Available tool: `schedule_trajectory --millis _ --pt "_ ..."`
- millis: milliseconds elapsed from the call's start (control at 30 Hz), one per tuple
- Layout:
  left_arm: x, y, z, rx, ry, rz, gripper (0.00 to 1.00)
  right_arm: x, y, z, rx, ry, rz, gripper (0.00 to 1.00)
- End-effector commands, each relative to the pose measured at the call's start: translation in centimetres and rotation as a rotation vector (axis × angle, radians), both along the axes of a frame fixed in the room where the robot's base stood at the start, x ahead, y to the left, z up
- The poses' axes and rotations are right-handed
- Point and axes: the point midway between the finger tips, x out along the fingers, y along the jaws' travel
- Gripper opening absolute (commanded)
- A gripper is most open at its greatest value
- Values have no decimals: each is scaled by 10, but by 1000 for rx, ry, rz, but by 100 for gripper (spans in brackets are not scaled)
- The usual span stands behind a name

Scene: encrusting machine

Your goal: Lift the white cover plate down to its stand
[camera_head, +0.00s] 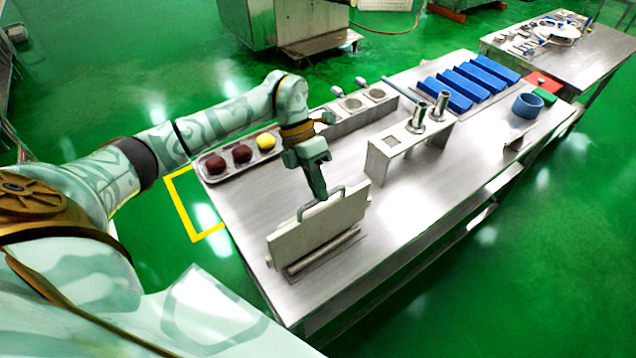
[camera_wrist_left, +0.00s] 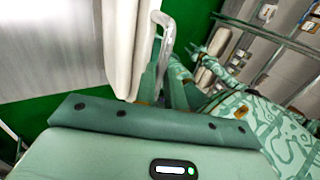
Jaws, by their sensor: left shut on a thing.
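The white cover plate (camera_head: 318,229) stands on edge, slightly tilted, over the near left part of the steel table. My left gripper (camera_head: 321,195) is shut on its bent metal handle at the plate's top edge. The plate's lower edge is at a low metal stand (camera_head: 325,256) on the table; I cannot tell whether it is fully seated there. My right gripper is not in view.
A tray (camera_head: 215,178) with dark red and yellow balls lies at the table's left edge. A metal rack (camera_head: 385,158) with upright tubes stands right of the plate. The front middle tabletop is clear.

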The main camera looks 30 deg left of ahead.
Motion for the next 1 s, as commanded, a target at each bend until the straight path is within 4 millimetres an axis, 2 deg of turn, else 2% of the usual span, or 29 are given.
schedule_trajectory --millis 300,700,733,800,833,1000 --pt "0 0 -21 -1 1 1 0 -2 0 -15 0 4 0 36" --pt "0 0 -22 -2 -1 1 0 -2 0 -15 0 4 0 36" --pt "0 0 -22 -2 -1 1 14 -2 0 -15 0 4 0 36" --pt "0 0 -22 -2 -1 1 33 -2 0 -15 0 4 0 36" --pt "0 0 -22 -1 0 1 37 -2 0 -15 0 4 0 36" --pt "0 0 -23 -1 0 1 37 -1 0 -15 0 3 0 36"
